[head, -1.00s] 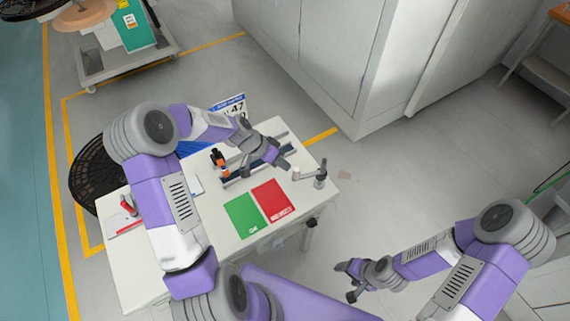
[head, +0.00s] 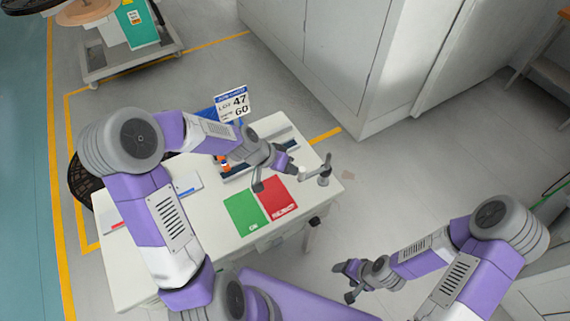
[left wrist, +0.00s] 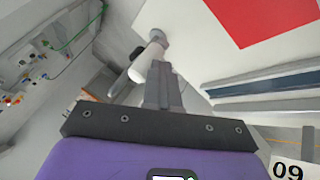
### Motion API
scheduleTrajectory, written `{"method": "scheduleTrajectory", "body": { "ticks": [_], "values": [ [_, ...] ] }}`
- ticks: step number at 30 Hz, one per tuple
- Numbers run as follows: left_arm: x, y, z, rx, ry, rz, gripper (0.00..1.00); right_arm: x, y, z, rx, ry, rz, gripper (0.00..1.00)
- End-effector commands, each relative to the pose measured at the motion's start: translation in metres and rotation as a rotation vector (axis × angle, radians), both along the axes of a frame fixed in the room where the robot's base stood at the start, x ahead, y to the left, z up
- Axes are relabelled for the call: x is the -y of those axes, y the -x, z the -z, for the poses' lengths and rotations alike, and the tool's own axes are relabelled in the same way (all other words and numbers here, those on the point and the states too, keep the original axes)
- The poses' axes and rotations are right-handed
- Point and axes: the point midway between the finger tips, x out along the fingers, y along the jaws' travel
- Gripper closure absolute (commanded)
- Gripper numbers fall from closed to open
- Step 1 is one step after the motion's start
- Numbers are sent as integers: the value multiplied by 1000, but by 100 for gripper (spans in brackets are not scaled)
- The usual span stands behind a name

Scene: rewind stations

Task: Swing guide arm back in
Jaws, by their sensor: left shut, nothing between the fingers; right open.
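The guide arm (head: 325,175) is a grey post with a short arm and a pale roller, at the right edge of the white table (head: 215,262). Its arm points left in the head view. In the left wrist view its pale roller part (left wrist: 147,58) lies close beside my left fingers (left wrist: 161,88). My left gripper (head: 291,167) is shut and empty, just left of the guide arm; I cannot tell if they touch. My right gripper (head: 345,281) is open and empty, off the table at the lower right.
A green card (head: 244,213) and a red card (head: 278,198) lie on the table. A dark blue rail (head: 235,172) with an orange-and-black part (head: 223,162) lies behind them. A sign (head: 232,104) stands at the back.

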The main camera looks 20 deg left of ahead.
Motion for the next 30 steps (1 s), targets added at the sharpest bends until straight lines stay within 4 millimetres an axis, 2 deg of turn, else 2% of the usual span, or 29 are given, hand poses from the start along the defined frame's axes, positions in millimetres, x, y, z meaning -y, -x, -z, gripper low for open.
{"method": "scheduleTrajectory", "body": {
  "ticks": [3,16,30],
  "values": [
    [4,3,0,3,1,-29,100,0,0,7,0,0,0,33],
    [3,3,-2,2,2,-37,100,0,0,5,0,0,0,33],
    [-5,-11,-1,1,2,-37,100,0,0,5,1,0,0,33]
  ]
}}
